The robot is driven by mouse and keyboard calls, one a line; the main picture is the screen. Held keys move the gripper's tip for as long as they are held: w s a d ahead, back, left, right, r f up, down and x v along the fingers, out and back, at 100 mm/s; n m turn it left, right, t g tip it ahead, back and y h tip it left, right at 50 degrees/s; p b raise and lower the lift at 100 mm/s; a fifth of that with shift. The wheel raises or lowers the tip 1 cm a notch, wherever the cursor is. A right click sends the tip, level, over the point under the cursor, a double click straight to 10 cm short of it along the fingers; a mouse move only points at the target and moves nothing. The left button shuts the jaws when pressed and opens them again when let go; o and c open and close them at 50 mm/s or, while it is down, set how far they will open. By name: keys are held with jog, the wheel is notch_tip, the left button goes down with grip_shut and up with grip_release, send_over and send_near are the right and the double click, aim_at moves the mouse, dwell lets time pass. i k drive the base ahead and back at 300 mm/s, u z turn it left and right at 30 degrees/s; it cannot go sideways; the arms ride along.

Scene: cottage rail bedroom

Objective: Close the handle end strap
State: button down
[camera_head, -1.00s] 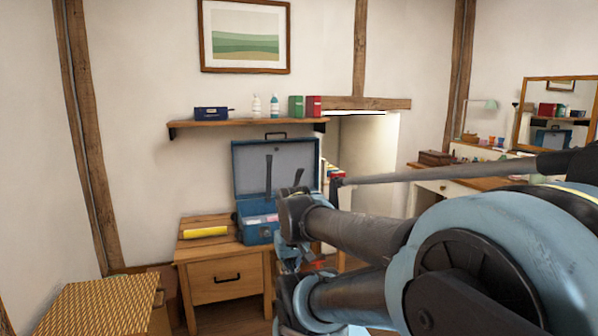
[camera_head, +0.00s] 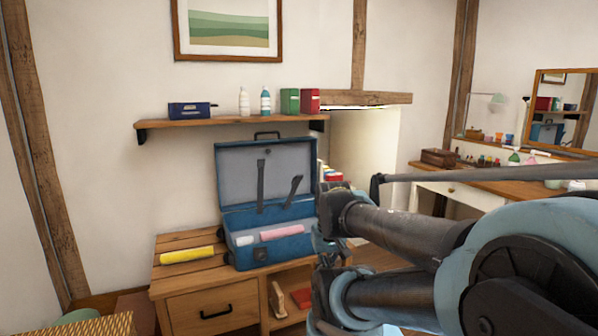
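A blue case (camera_head: 224,220) stands open on the wooden bedside cabinet, in the middle of the view. Its lid is raised upright, with a dark handle (camera_head: 267,134) on the top edge. Two dark straps show against the grey lid lining: a left strap (camera_head: 261,185) that hangs nearly straight and a right strap (camera_head: 293,194) that slants. Both straps are loose. A pink item (camera_head: 281,231) and a white item (camera_head: 244,240) lie in the case. My arm's links fill the right foreground, right of the case. I cannot make out my gripper's fingers.
The wooden cabinet (camera_head: 214,307) also bears a yellow roll (camera_head: 188,255) left of the case. A wall shelf (camera_head: 220,123) with bottles and boxes hangs above the lid. A woven-topped box (camera_head: 100,325) is at the lower left. A desk (camera_head: 475,188) stands at the right.

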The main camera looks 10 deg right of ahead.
aim_at(297, 178)
jog(key=u, duration=0.35)
jog(key=i, duration=0.9)
jog(key=u, duration=0.6)
